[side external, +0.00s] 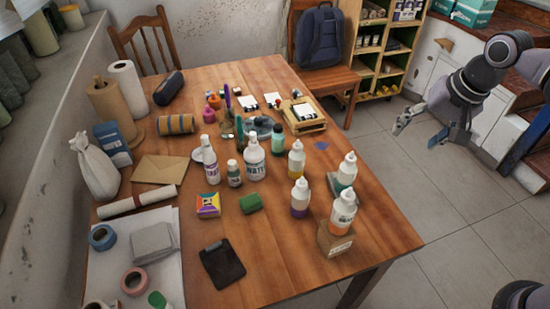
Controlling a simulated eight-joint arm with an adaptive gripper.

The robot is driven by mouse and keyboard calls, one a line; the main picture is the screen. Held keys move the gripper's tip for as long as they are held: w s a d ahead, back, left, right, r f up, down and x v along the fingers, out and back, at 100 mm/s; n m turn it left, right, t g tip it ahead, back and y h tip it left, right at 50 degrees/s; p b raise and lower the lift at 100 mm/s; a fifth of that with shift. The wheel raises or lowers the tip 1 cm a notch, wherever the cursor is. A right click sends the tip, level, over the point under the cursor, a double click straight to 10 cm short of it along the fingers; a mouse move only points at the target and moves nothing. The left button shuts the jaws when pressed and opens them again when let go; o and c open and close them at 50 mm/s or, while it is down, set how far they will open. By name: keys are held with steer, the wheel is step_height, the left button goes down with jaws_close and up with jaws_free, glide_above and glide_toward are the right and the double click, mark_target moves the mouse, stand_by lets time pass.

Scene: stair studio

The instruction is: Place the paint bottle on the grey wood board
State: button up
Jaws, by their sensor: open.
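Several white paint bottles with coloured lower parts stand at the table's right side: a yellow one (297,160), a purple one (300,199), a teal one (346,171) and an orange one (343,213). The orange one stands on a small cardboard box (336,243). My gripper (419,133) is open and empty, off the table's right side.
Two larger white bottles (255,160) (211,162) and a small one (234,174) stand mid-table. A green block (250,203) and a colourful box (208,205) lie in front of them. A wooden stand (303,118) is behind. The table's right front corner is clear.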

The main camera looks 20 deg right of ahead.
steer(key=s+d+f+n+t, duration=0.2)
steer(key=s+d+n+t, duration=0.1)
steer(key=s+n, duration=0.4)
steer(key=shift+s+d, duration=0.3)
steer(key=shift+d, duration=0.35)
